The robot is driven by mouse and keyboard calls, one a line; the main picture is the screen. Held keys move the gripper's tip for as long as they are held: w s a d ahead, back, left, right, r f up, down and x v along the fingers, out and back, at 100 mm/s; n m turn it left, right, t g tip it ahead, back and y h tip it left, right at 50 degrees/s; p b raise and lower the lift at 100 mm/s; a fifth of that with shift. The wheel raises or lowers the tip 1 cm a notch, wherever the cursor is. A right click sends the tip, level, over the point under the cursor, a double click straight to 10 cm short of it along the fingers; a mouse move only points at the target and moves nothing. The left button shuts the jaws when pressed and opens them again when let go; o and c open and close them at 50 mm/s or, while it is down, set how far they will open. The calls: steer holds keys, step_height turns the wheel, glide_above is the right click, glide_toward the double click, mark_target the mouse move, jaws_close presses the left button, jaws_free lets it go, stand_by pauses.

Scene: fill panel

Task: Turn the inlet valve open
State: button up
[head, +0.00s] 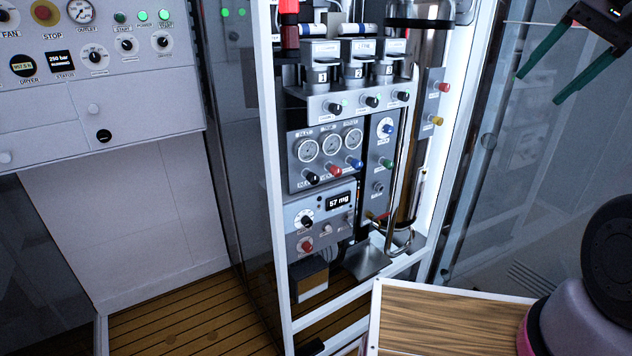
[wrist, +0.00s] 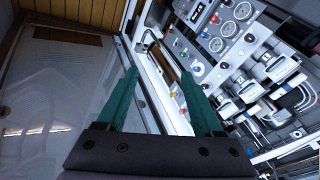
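The fill panel (head: 318,126) stands in a white-framed rack in the middle of the head view, and it also shows tilted in the wrist view (wrist: 215,58). It carries gauges and several coloured knobs: black (head: 312,178), red (head: 334,171), blue (head: 354,163) and green (head: 386,163). A red knob (head: 443,87) and a yellow knob (head: 436,121) sit on its right side strip. The labels are too small to tell which is the inlet valve. My gripper (head: 540,88) is open and empty, right of the rack and apart from it. Its green fingers also show in the wrist view (wrist: 158,72).
A grey control console (head: 60,105) is at the left. A glass panel (head: 505,150) stands right of the rack, behind my gripper. A wooden-topped surface (head: 440,320) is at the lower right. A metal pipe (head: 405,190) runs down the rack's right side.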

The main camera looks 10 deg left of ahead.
mark_target(315, 179)
steer(key=w+a+f+m+g+y, duration=0.1)
steer(key=a+f+m+g+y, duration=0.3)
steer(key=a+m, duration=0.5)
steer(key=w+a+f+m+g+y, duration=0.1)
steer(key=a+f+m+g+y, duration=0.15)
steer(key=a+m+y, duration=0.5)
steer(key=w+a+f+m+g+y, duration=0.1)
steer(key=a+f+m+g+y, duration=0.2)
steer(key=a+m, duration=0.8)
steer(key=w+a+f+m+t+y, duration=0.3)
steer(key=w+a+f+m+t, duration=0.45)
steer(key=m, duration=0.75)
steer(key=w+d+f+m+t+h, duration=0.15)
steer(key=f+m+t+h, duration=0.25)
steer(key=f+m, duration=0.5)
steer(key=w+d+f+m+t+h, duration=0.1)
steer(key=w+f+m+t+h, duration=0.2)
steer(key=f+m, duration=0.6)
steer(key=shift+n+t, duration=0.25)
steer(key=shift+t, duration=0.35)
steer(key=x, duration=0.9)
steer(key=shift+a, duration=0.5)
